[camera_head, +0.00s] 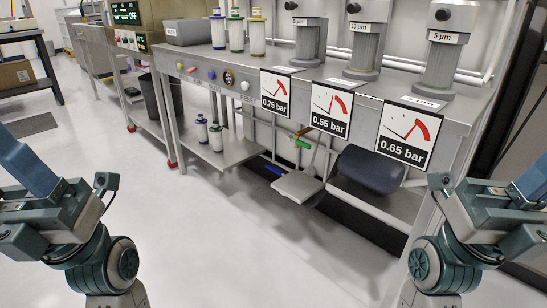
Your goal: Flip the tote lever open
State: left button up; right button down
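I cannot make out a tote or its lever for certain. Under the steel bench, a small green handle (302,143) sits on thin piping, and a blue handle (274,169) shows lower to its left. I cannot tell whether either belongs to a tote. My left arm comes in at the lower left and my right arm at the lower right. Neither arm is touching the bench in view.
The steel bench (257,73) carries filter housings (440,47) and a grey box (187,31). Gauge signs (330,109) hang at its front edge. A dark cylinder (370,168) lies on the lower shelf beside a grey plate (297,186). The floor (230,240) ahead is clear.

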aim_at(270, 166)
jog(key=i+j+u, duration=0.1)
jog(key=i+j, duration=0.7)
jog(key=j, duration=0.2)
jog(key=i+j, duration=0.8)
jog(key=j+u, duration=0.05)
jog(key=j, duration=0.1)
